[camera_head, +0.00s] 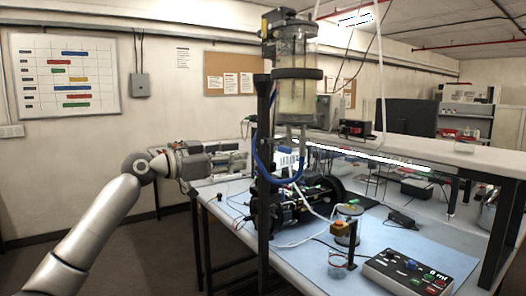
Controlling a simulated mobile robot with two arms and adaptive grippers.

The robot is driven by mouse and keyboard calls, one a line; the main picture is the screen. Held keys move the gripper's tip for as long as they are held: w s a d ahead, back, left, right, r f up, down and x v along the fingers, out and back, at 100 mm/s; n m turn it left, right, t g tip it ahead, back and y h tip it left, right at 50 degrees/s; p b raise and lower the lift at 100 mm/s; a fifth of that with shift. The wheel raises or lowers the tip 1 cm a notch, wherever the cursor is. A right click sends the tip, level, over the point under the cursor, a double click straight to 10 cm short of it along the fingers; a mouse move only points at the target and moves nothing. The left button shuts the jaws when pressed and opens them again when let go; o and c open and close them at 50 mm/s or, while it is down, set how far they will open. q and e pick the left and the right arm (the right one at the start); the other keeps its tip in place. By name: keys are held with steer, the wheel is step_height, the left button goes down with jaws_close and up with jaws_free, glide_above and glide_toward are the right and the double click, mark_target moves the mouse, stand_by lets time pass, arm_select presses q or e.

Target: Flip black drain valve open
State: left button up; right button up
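A clear sealed cylinder (297,92) with pale liquid is held upright on a black post (264,200) in the middle of the view. A blue hose (268,174) loops below it. I cannot make out the black drain valve for certain among the dark fittings under the cylinder. My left gripper (238,158) comes in from the left at about the height of the hose. It points right, towards the post. Its fingers look apart, and I see nothing held between them. My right gripper is not in view.
A raised shelf (420,150) with a monitor (405,117) runs behind. The floor at left is clear.

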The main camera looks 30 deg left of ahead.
mark_target(261, 152)
arm_select(q)
steer(key=p+x, duration=0.4)
steer(key=x, duration=0.4)
steer(key=shift+w+d+r, duration=0.15)
steer(key=shift+w+r, duration=0.05)
steer(key=shift+w+f, duration=0.15)
steer(key=shift+w, duration=0.15)
steer(key=shift+d, duration=0.1)
steer(key=shift+c, duration=0.5)
jaws_close()
